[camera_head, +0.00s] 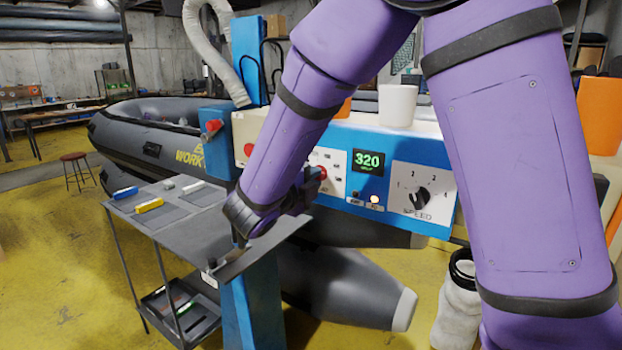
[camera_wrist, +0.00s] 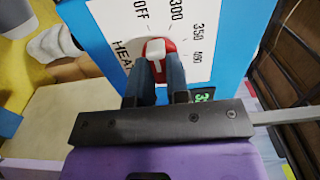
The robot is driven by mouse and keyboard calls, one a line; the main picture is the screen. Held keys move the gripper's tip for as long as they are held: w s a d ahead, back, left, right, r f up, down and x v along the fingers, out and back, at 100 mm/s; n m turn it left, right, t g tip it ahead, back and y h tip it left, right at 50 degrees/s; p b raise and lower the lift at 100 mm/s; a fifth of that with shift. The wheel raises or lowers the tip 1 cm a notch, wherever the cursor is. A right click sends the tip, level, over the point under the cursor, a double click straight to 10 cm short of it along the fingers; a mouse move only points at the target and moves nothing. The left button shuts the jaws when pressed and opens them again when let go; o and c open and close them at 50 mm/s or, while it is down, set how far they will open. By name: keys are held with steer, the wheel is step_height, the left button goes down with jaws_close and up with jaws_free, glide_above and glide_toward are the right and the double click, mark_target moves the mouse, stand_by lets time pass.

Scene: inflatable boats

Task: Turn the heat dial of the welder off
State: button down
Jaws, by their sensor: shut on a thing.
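The welder (camera_head: 335,135) has a blue front with white panels. Its red heat dial (camera_head: 322,172) is mostly hidden by my gripper (camera_head: 310,182) in the head view. In the wrist view, the red dial (camera_wrist: 168,46) with its white bar sits on a white panel marked HEAT, OFF, 300, 350 and one higher number. The two dark fingers of my gripper (camera_wrist: 160,72) are shut on the dial, one on either side. Which mark the dial points to is hard to tell. The green display (camera_head: 368,162) reads 320.
A black speed dial (camera_head: 421,198) is right of the display. A white cup (camera_head: 397,105) stands on top of the welder. A grey table (camera_head: 215,222) with small colored blocks is below left of my arm. A grey inflatable boat (camera_head: 125,130) lies behind.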

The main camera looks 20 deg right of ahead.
steer(key=shift+n, duration=1)
steer(key=c, duration=1.1)
jaws_free()
steer(key=v, duration=1.1)
steer(key=shift+d, duration=0.1)
